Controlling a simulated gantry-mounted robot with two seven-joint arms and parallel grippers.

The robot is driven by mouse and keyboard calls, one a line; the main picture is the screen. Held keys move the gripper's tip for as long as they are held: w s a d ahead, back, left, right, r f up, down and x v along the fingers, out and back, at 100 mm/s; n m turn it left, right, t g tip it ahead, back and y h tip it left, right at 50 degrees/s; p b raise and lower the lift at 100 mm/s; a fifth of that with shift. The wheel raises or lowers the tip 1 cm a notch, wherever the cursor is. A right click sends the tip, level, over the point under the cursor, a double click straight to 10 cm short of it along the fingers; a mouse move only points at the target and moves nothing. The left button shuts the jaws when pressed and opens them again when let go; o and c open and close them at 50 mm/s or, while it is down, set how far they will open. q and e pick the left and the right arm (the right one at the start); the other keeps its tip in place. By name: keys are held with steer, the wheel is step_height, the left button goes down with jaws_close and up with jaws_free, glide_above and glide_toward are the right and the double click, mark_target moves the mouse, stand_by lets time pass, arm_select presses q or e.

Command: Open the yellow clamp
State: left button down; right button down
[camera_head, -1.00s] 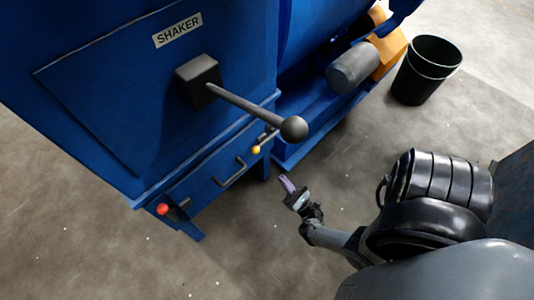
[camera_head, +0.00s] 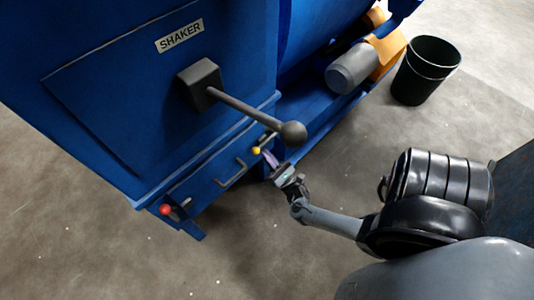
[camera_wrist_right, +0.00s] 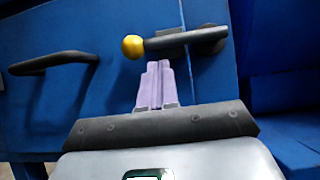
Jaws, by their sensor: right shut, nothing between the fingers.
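The yellow clamp is a dark lever with a yellow ball end (camera_head: 256,150) on the blue drawer front, near its right edge. In the right wrist view the yellow ball (camera_wrist_right: 132,47) is at the lever's left end, and the dark lever (camera_wrist_right: 180,40) runs right across a panel seam. My right gripper (camera_head: 268,157) is shut and empty, just right of the ball. In the wrist view its purple fingers (camera_wrist_right: 158,68) are together, with tips just below the lever; I cannot tell whether they touch it. My left gripper is not in view.
A large shaker lever with a dark ball (camera_head: 293,133) juts out above the clamp. A drawer handle (camera_head: 230,174) and a red-knobbed clamp (camera_head: 165,209) are to the left. A black bucket (camera_head: 426,72) stands at the back right. The floor in front is clear.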

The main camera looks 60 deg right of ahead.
steer(key=shift+r, duration=0.65)
steer(key=shift+w, duration=0.15)
steer(key=shift+r, duration=0.15)
steer(key=shift+a+r+m+h+p, duration=0.15)
steer(key=shift+m+h+p, duration=0.25)
steer(key=shift+m, duration=0.3)
